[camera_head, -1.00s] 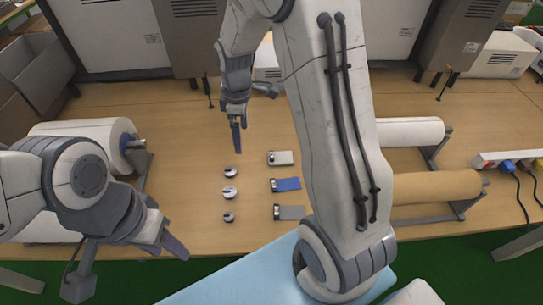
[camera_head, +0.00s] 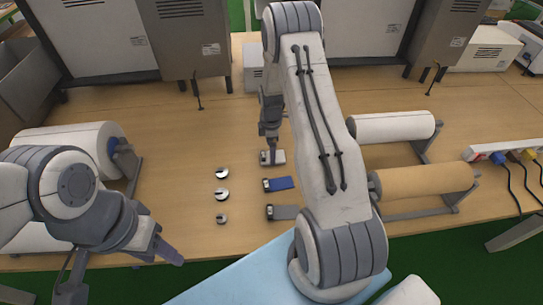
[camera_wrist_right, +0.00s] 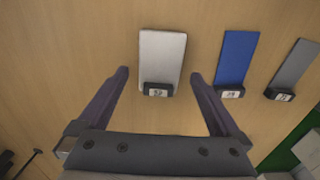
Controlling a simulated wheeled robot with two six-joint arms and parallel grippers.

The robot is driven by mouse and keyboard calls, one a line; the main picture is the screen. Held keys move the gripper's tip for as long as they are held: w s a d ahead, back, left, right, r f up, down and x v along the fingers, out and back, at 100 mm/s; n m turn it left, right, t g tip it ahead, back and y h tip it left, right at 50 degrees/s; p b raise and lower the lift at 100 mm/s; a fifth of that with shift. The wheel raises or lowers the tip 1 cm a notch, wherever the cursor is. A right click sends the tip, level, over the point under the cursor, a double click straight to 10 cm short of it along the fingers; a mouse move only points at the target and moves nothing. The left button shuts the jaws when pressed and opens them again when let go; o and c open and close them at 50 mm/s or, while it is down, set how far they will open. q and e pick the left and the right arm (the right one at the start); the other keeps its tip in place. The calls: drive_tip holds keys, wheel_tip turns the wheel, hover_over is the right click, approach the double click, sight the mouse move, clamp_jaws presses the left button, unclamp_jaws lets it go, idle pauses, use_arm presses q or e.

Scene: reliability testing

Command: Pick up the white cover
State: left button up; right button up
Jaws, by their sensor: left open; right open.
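The white cover (camera_wrist_right: 161,58) is a flat, pale rectangle with a small dark labelled block at one end. It lies on the table, and in the head view (camera_head: 278,157) it is the farthest of three covers in a column. My right gripper (camera_wrist_right: 160,84) is open and empty. In the wrist view its two fingers stand on either side of the white cover's labelled end. In the head view my right gripper (camera_head: 270,150) is over the cover's left end and hides part of it. My left gripper (camera_head: 165,248) is open and empty near the table's front edge.
A blue cover (camera_wrist_right: 237,56) and a grey cover (camera_wrist_right: 293,68) lie beside the white one. Several small round metal pieces (camera_head: 221,193) lie to the left. Rolls (camera_head: 420,183) stand on both sides, and grey cabinets (camera_head: 185,38) stand behind.

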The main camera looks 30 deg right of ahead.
drive_tip(key=shift+f, duration=1.25)
drive_tip(key=c, duration=1.3)
